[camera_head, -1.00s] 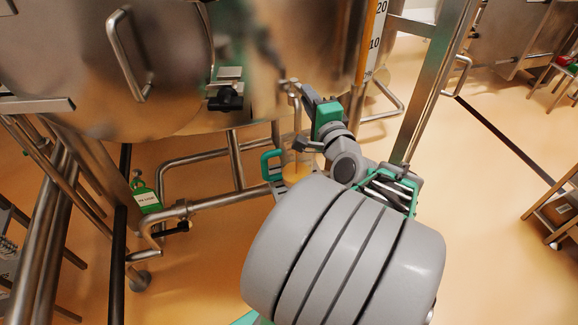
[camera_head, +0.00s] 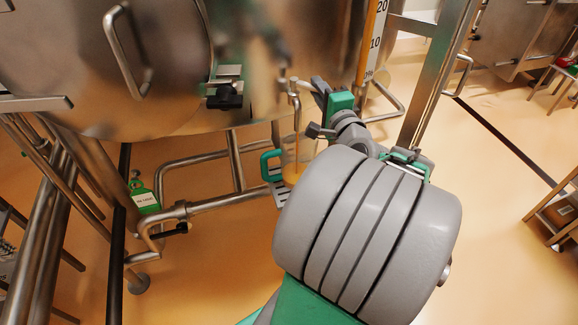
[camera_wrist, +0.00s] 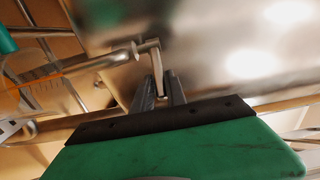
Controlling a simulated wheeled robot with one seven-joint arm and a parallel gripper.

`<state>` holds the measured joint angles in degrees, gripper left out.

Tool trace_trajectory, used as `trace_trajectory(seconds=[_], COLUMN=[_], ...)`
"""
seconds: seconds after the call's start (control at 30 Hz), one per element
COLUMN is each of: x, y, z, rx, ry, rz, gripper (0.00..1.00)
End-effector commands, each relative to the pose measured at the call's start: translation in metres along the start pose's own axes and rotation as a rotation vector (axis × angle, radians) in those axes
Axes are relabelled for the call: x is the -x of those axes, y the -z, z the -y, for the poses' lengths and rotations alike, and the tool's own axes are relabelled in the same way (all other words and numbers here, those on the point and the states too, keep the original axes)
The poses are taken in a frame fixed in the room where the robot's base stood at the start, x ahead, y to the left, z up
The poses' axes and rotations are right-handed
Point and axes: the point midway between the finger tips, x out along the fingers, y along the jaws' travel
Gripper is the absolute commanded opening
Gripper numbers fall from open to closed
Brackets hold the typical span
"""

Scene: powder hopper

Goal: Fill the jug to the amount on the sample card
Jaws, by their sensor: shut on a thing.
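The clear jug (camera_head: 298,158) with a green handle (camera_head: 268,164) stands below the metal spout (camera_head: 294,90). Orange liquid shows low in it, and my arm partly hides its right side. A thin orange stream (camera_wrist: 82,66) runs from the spout into the jug (camera_wrist: 38,92), whose side carries scale marks. My gripper (camera_wrist: 158,88) is shut on the metal tap lever (camera_wrist: 156,65) beside the spout. In the head view my gripper (camera_head: 319,84) is right of the spout, its fingertips small. I cannot identify a sample card for certain.
The big steel vessel (camera_head: 165,60) fills the upper left. A sight gauge (camera_head: 373,45) marked 10 and 20 is right of the spout. A green tag (camera_head: 146,199) with unreadable print hangs by the lower pipes (camera_head: 205,203).

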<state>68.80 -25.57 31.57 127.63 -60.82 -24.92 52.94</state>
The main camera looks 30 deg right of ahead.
Motion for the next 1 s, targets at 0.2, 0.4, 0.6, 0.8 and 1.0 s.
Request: trace_trajectory(seconds=[0.2,0.4,0.6,0.8,1.0], x=[-0.015,-0.017,-0.025,-0.038,-0.038], y=[0.01,0.011,0.013,0.016,0.016], z=[0.002,0.003,0.003,0.003,0.003], rx=[0.004,0.003,0.003,0.003,0.003], ry=[0.005,0.005,0.004,0.005,0.004], rz=[0.0,-0.001,0.002,0.001,0.002], gripper=[0.0,0.0,0.0,0.0,0.0])
